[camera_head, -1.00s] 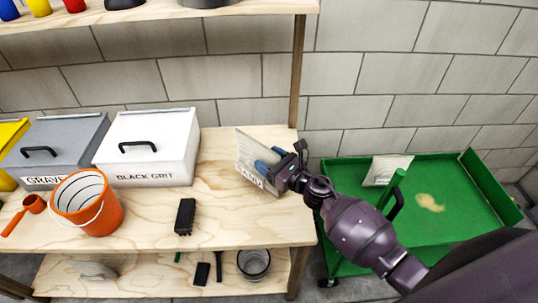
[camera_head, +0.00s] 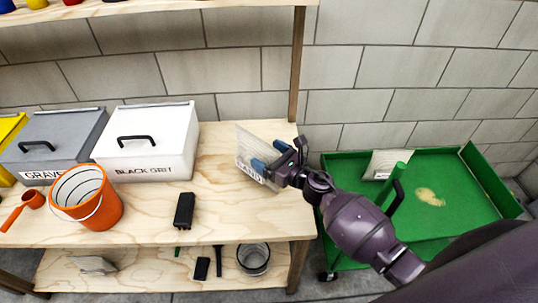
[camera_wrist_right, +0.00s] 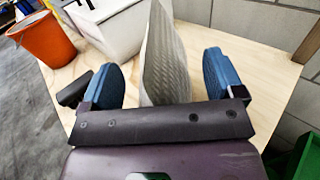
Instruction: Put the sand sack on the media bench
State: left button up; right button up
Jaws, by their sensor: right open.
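The sand sack (camera_head: 248,152), a pale bag with a dark-lettered label, stands upright on the right end of the wooden media bench (camera_head: 225,215). My right gripper (camera_head: 268,160) is at the sack, its blue fingers on either side of it. In the right wrist view the sack (camera_wrist_right: 162,60) rises between the two open fingers of the gripper (camera_wrist_right: 160,82), with a gap visible on both sides. The sack's base is partly hidden by the gripper. My left gripper is not in view.
On the bench stand a white black-grit box (camera_head: 150,150), a grey gravel box (camera_head: 50,145), an orange bucket (camera_head: 88,200) and a black block (camera_head: 184,210). A green cart (camera_head: 450,225) at right holds another pale sack (camera_head: 387,163). Bare bench lies left of the sack.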

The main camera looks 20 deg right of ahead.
jog(key=shift+r, duration=0.15)
jog(key=b+v, duration=0.1)
jog(key=v, duration=1.1)
jog(key=s+d+f+n+g+h, duration=0.1)
jog(key=s+f+n+h, duration=0.3)
jog(key=n, duration=1.1)
jog(key=s+d+f+n+g+h, duration=0.2)
jog(key=s+f+n+h, duration=0.3)
jog(key=n, duration=1.1)
jog(key=s+f+g, duration=0.1)
jog(key=s+f, duration=0.2)
jog(key=s, duration=0.3)
jog(key=shift+s+f, duration=0.25)
jog(key=shift+s, duration=0.15)
